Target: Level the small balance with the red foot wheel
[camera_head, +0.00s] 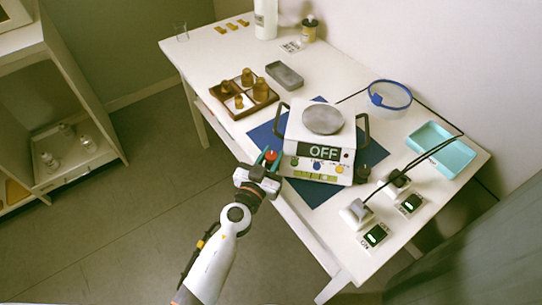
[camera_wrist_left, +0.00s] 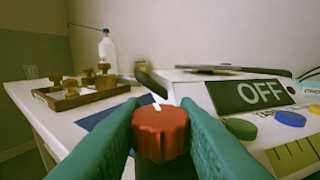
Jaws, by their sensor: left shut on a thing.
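The small balance (camera_head: 294,146) stands on a dark blue mat (camera_head: 262,136) on the white table, with a round grey pan (camera_head: 323,119) on top. Its display reads OFF (camera_head: 318,151) and also shows in the left wrist view (camera_wrist_left: 262,93). A yellow-green level strip (camera_head: 308,175) is on its front; I cannot make out a bubble. The red foot wheel (camera_head: 271,156) is at its left front corner. My left gripper (camera_head: 267,160) is shut on this wheel; the left wrist view shows the wheel (camera_wrist_left: 160,134) between teal fingers, a white mark on top. My right gripper is not in view.
A wooden tray (camera_head: 238,113) with several brown knobbed pieces and a grey case (camera_head: 285,75) are behind left. A blue-rimmed dish (camera_head: 390,96) and turquoise tray (camera_head: 455,145) are right. Plugs (camera_head: 356,213) and lit switches (camera_head: 376,236) with black cables lie front right.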

